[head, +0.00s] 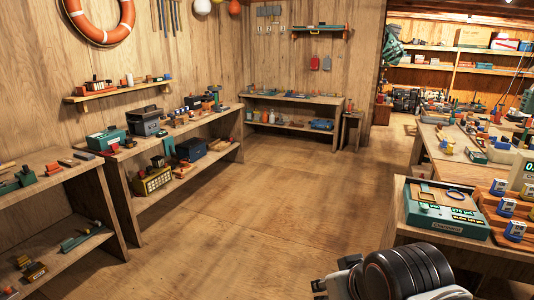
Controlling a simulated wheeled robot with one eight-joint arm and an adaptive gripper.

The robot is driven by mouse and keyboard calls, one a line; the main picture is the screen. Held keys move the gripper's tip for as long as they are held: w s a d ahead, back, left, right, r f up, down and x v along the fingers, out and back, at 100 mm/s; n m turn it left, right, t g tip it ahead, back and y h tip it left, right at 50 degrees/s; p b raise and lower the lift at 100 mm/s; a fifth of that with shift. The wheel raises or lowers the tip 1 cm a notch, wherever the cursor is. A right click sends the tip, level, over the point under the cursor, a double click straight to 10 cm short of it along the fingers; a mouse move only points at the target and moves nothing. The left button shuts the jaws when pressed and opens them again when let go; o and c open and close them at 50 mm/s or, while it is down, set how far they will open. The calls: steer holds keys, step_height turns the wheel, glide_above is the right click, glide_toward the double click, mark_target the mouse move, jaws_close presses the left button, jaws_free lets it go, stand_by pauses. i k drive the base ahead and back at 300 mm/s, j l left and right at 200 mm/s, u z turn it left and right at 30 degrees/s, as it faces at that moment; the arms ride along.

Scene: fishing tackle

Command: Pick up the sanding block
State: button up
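I cannot pick out the sanding block for certain; many small blocks and tools lie on the benches and are too small to tell apart. Part of my own arm, black ribbed with white links, shows at the bottom right. The fingers of my gripper do not show, so nothing held can be seen.
A wooden bench (228,122) with a lower shelf runs along the left wall, and a low bench (337,102) stands at the back. At right, a table holds a teal scale (455,226) and a wooden tray of small boxes. The wooden floor (270,215) between is clear.

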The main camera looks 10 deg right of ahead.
mark_target(444, 145)
steer(key=i, duration=0.5)
steer(key=i+j+z, duration=0.15)
steer(key=i, duration=0.35)
steer(key=i+j, duration=0.1)
steer(key=i, duration=0.45)
steer(key=i+j+z, duration=0.15)
steer(key=i, duration=0.35)
steer(key=i+j, duration=0.1)
steer(key=i, duration=0.4)
steer(key=i+l+z, duration=0.25)
steer(key=i+z, duration=0.2)
steer(key=i, duration=0.55)
steer(key=i+j+z, duration=0.15)
steer(key=i+z, duration=0.3)
steer(key=i, duration=0.6)
steer(key=i+l+z, duration=0.15)
steer(key=i+z, duration=0.2)
steer(key=i, duration=0.2)
steer(key=i+z, duration=0.35)
steer(key=i, duration=0.15)
steer(key=i+j+z, duration=0.15)
steer(key=i+z, duration=0.2)
steer(key=i, duration=0.2)
steer(key=i+j+z, duration=0.35)
steer(key=i, duration=0.15)
